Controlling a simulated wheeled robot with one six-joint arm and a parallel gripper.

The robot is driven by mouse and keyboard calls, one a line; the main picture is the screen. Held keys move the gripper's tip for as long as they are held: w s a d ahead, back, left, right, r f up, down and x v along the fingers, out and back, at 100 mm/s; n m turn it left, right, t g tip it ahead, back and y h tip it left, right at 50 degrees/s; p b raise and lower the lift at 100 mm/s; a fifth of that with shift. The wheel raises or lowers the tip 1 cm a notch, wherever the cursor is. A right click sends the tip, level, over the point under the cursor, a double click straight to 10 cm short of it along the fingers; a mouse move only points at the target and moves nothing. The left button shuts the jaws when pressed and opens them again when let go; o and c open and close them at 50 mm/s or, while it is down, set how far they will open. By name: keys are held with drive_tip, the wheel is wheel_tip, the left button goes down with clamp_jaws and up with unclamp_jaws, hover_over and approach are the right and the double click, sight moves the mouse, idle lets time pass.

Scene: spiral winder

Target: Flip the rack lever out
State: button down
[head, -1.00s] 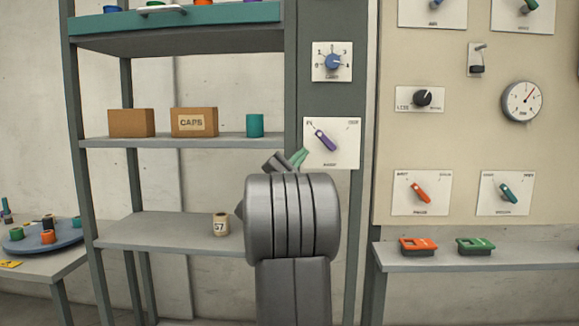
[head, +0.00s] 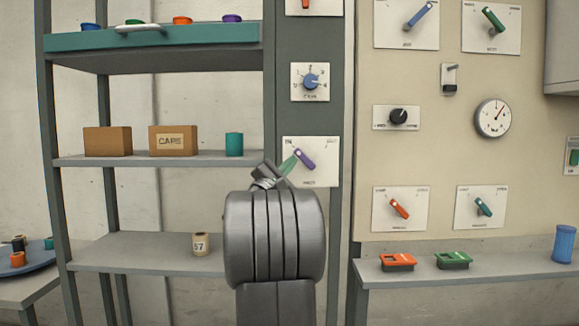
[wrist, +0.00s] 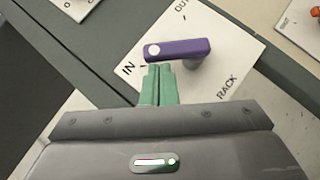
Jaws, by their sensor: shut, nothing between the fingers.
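The rack lever is a purple handle (head: 304,159) on a white plate (head: 322,178) on the grey rack post. In the wrist view, the lever (wrist: 182,49) has a white dot at its tip, and that tip is by the word IN. OUT is printed at the plate's far side and RACK along its lower right edge. My gripper (wrist: 158,68) has its green fingers shut together and empty, right beside the lever near the tip end. I cannot tell if they touch it. In the head view, my gripper (head: 290,161) shows just left of the lever.
A blue dial (head: 311,82) is above the lever plate. A beige panel (head: 430,150) with other levers and a gauge is to the right, above a ledge (head: 480,270).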

drive_tip(key=shift+r+m+g, duration=0.25)
drive_tip(key=shift+m+g, duration=0.05)
drive_tip(key=shift+m, duration=0.2)
drive_tip(key=r+m+g, duration=0.1)
drive_tip(key=r+m+g+p, duration=0.1)
drive_tip(key=m, duration=0.1)
drive_tip(key=shift+d, duration=0.2)
drive_tip(key=r+m+g+p, duration=0.1)
drive_tip(key=m+p, duration=0.1)
drive_tip(key=d+r+m+g+y+p, duration=0.1)
drive_tip(key=m+g+p, duration=0.1)
drive_tip(key=shift+d, duration=0.2)
drive_tip(key=shift+d+r+m+g+y+p, duration=0.3)
drive_tip(key=shift+m+g+y+p, duration=0.15)
drive_tip(key=shift+p, duration=0.2)
drive_tip(key=shift+d+r+m+g+y+p, duration=0.15)
drive_tip(key=shift+d+m+g+y+p, duration=0.15)
drive_tip(key=shift+m+y+p, duration=0.3)
drive_tip(key=p, duration=0.1)
drive_tip(key=d+m+g+y+p, duration=0.1)
drive_tip(key=shift+d+r+m+y+p, duration=0.1)
drive_tip(key=shift+r+m+y+p, duration=0.15)
drive_tip(key=shift+p, duration=0.05)
drive_tip(key=shift+d+f+m+g+y+p, duration=0.1)
drive_tip(key=shift+d+m+g+y+p, duration=0.25)
drive_tip(key=shift+d+m+y+p, duration=0.45)
drive_tip(key=shift+d+f, duration=0.1)
drive_tip(key=shift+d, duration=0.05)
drive_tip(key=shift+d+p, duration=0.1)
drive_tip(key=shift+p, duration=0.2)
